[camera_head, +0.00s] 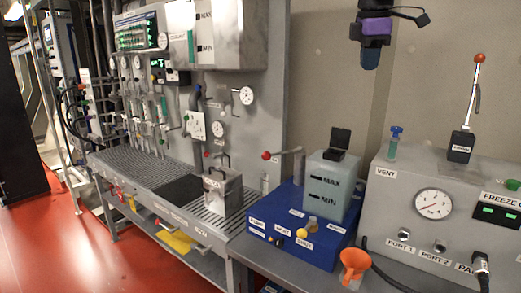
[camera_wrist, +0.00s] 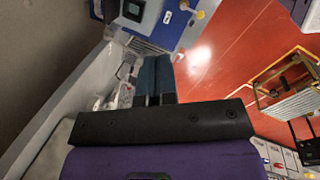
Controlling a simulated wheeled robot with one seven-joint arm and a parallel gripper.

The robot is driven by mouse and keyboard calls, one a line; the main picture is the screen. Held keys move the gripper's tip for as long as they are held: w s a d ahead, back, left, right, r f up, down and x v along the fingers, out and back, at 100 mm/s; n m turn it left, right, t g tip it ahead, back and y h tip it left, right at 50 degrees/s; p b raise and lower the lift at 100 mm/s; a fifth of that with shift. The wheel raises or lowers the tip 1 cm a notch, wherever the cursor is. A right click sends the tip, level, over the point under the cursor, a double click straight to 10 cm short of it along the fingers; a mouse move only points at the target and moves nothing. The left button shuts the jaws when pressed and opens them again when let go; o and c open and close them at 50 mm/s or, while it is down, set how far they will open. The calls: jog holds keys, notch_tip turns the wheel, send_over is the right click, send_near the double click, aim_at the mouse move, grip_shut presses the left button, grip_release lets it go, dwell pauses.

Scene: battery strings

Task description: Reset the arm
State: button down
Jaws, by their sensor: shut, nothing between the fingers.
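Most of my arm is out of the head view.
Below stand a blue unit (camera_head: 290,238) with a MAX/MIN tank (camera_head: 334,187), an orange funnel (camera_head: 354,263) and a grey gauge box (camera_head: 395,187) with a red-tipped lever (camera_head: 477,85). A metal canister (camera_head: 222,190) stands on the grated bench (camera_head: 140,170). Red floor is open at left.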

jog(key=s+d+f+m+t, duration=0.1)
jog(key=s+f+m, duration=0.25)
jog(key=s, duration=0.55)
jog(key=s+d+f+m, duration=0.2)
jog(key=s+m, duration=0.3)
jog(key=s, duration=0.4)
jog(key=s+d+f+m+t+y, duration=0.1)
jog(key=s+d+f+m, duration=0.1)
jog(key=s+f+m, duration=0.6)
jog(key=s+f, duration=0.4)
jog(key=s, duration=0.3)
jog(key=shift+s+f+t, duration=0.3)
jog(key=shift+f+t, duration=0.1)
